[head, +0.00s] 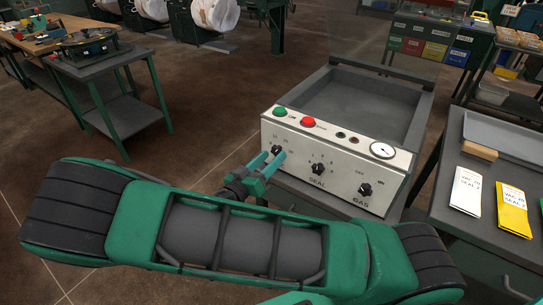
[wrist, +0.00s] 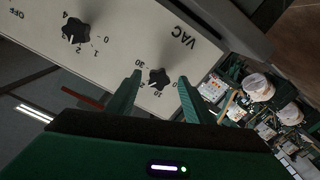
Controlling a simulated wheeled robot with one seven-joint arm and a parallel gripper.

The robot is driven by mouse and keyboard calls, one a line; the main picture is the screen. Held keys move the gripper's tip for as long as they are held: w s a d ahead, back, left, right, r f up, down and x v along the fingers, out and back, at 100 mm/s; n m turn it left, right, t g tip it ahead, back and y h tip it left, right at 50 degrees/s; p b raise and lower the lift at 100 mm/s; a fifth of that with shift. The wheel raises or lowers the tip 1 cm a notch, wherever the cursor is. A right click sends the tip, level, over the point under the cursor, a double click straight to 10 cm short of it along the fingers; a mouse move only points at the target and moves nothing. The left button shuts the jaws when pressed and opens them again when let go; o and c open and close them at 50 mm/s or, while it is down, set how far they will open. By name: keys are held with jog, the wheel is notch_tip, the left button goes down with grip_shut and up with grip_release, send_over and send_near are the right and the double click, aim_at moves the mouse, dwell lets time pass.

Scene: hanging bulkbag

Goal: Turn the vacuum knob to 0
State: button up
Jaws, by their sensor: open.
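The vacuum knob (head: 277,150) is a black lobed dial at the left of a white control panel (head: 340,160). In the wrist view the vacuum knob (wrist: 158,77) sits beside the upside-down label VAC, with numbers around it. Its white mark points to the lower left there, away from the 0 at its lower right; I cannot tell the exact number. My gripper (head: 267,160) is open at the panel. In the wrist view its fingertips (wrist: 160,76) stand on either side of the knob, with gaps showing; I cannot tell whether they touch the panel.
The seal knob (head: 318,168) and gas knob (head: 365,189) are to the right. Green (head: 280,112) and red (head: 308,122) buttons and a gauge (head: 383,150) lie along the panel's top. A table with white and yellow packets (head: 512,210) stands right; a grey cart (head: 100,62) stands left.

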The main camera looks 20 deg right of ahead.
jog(key=shift+x, duration=1.05)
jog(key=c, duration=1)
jog(key=shift+c, duration=0.2)
